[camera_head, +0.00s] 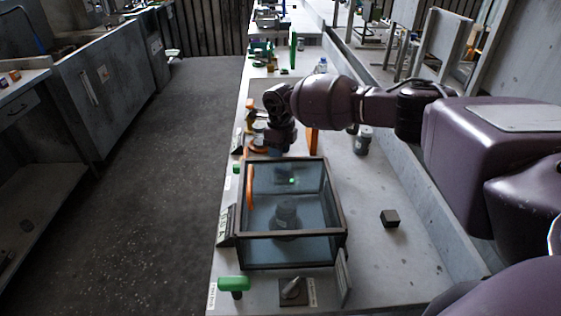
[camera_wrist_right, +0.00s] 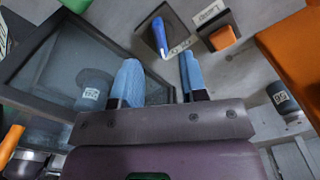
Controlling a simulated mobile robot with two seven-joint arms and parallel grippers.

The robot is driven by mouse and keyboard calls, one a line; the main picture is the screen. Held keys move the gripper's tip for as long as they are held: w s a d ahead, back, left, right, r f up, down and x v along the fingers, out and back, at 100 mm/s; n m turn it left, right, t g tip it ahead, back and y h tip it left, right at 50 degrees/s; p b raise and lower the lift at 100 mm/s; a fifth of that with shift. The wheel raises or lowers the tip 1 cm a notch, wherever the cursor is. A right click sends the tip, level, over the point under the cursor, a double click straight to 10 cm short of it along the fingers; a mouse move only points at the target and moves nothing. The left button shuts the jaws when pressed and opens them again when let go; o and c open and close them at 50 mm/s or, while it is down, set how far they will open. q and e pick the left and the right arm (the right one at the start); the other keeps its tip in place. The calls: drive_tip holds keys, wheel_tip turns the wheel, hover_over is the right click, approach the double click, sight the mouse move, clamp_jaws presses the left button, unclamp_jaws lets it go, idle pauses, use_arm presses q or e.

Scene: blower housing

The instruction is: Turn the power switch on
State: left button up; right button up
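My right gripper (camera_head: 281,147) hangs over the bench by the far end of a glass-walled box (camera_head: 339,205). In the wrist view the right gripper (camera_wrist_right: 160,78) has its two blue fingers apart, with nothing between them. Beyond the fingertips is a lever with a blue handle (camera_wrist_right: 160,36) on a dark square plate beside a small label. The fingers look apart from it. I cannot read whether it is the power switch. Another small lever (camera_head: 292,288) on a dark plate sits at the near end of the box. My left gripper is out of view.
A grey weight (camera_head: 286,213) stands inside the box; another grey container (camera_head: 363,140) stands to the right of the gripper. A green-handled part (camera_head: 234,284) and a dark cube (camera_head: 390,218) are on the bench.

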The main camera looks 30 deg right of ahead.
drive_tip(key=shift+r, duration=2.3)
